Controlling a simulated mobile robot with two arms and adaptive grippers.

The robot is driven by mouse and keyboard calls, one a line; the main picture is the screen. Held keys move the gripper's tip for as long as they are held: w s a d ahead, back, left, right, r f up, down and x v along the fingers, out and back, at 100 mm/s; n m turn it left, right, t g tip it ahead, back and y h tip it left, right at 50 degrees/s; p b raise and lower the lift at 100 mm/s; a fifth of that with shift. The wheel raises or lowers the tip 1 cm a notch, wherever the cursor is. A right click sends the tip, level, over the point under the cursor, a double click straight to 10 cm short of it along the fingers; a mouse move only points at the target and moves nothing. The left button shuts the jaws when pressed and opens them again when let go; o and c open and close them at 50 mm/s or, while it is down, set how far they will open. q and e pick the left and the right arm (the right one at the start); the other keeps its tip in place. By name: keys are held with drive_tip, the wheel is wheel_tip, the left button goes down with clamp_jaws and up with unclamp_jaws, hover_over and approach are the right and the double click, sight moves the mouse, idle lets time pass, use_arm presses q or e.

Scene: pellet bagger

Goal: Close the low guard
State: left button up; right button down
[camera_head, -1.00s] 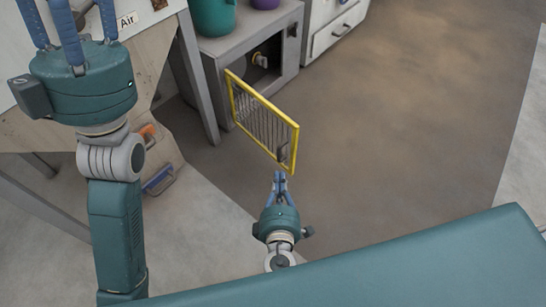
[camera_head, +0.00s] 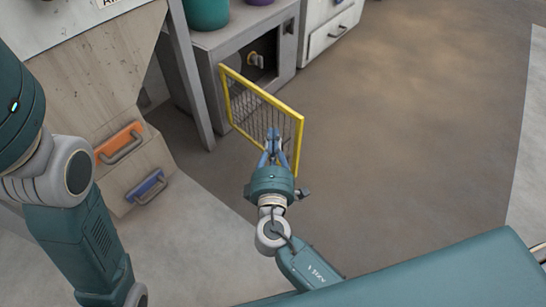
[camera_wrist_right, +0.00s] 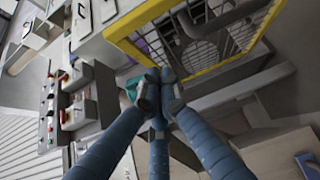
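The low guard (camera_head: 247,107) is a yellow-framed wire mesh panel. It stands swung out from the grey cabinet (camera_head: 222,42), so the cabinet's dark opening (camera_head: 264,66) is uncovered. My right gripper (camera_head: 275,142) is at the lower right part of the guard, on its near side, with its fingers drawn together and nothing visible between them. In the right wrist view the fingertips (camera_wrist_right: 160,92) meet below the yellow frame, and a grey handle (camera_wrist_right: 202,53) shows against the mesh. I cannot tell whether the fingers touch the guard. My left gripper's fingers are outside the head view.
A grey post (camera_head: 190,75) stands beside the cabinet. The brown floor (camera_head: 410,120) to the right is clear.

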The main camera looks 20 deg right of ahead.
sight(284, 118)
drive_tip(key=shift+w+d+b, duration=0.2)
drive_tip(key=shift+w+d, duration=0.25)
drive_tip(key=shift+d, duration=0.4)
drive_tip(key=shift+w+d+b, duration=0.15)
drive_tip(key=shift+w+d, duration=0.25)
drive_tip(key=shift+d, duration=0.45)
